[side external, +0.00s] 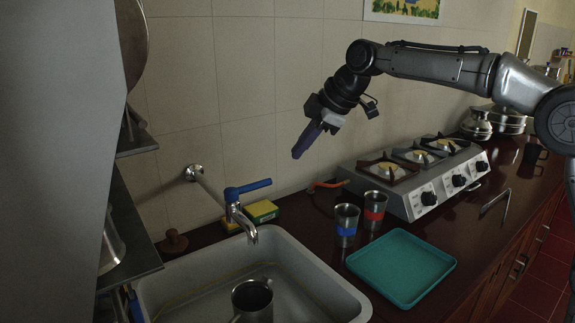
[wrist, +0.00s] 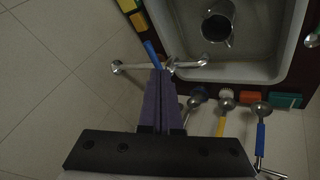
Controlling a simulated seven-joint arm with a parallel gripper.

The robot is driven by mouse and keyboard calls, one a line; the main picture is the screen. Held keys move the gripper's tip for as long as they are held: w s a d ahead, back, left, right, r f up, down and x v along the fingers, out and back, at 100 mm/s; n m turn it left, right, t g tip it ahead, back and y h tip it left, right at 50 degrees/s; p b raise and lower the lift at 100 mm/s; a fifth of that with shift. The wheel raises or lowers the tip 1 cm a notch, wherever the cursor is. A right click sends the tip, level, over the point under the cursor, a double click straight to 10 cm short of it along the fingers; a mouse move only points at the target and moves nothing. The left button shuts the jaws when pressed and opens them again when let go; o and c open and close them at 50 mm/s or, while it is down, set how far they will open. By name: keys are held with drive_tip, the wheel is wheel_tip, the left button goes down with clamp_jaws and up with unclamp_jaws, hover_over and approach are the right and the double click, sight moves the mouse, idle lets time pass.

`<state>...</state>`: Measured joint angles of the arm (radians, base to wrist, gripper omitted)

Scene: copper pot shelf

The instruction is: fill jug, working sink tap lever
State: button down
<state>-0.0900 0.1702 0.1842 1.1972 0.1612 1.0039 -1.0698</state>
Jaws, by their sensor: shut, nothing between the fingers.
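The wall tap (side external: 236,212) has a blue lever (side external: 248,188) on top and a metal spout over the sink (side external: 318,268). A metal jug (side external: 252,300) stands in the sink; I cannot tell whether it holds water. My gripper (side external: 298,154), with purple fingers, is shut and empty, above and to the right of the lever, apart from it. In the wrist view the fingertips (wrist: 163,73) overlap the tap's outline just below the blue lever (wrist: 152,53). The jug (wrist: 217,28) shows there inside the sink, beyond the fingertips.
A blue-banded cup (side external: 346,226), a red-banded cup (side external: 374,210) and a teal tray (side external: 402,265) stand right of the sink. The stove (side external: 425,180) is behind them. Sponges (side external: 260,211) lie by the wall. Hanging utensils (wrist: 227,103) show in the wrist view.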

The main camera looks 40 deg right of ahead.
drive_tip(key=w+a+f+m+t, duration=0.1)
drive_tip(key=w+a+m+t, duration=0.2)
drive_tip(key=w+m+t, duration=0.35)
drive_tip(key=s+d+f+m+t+h, duration=0.1)
drive_tip(key=s+f+m+t+h, duration=0.2)
drive_tip(key=s+f+m, duration=0.35)
approach(260, 186)
drive_tip(key=w, duration=0.4)
drive_tip(key=w+f, duration=0.1)
drive_tip(key=w, duration=0.1)
drive_tip(key=shift+w+d, duration=0.2)
drive_tip(key=shift+w, duration=0.2)
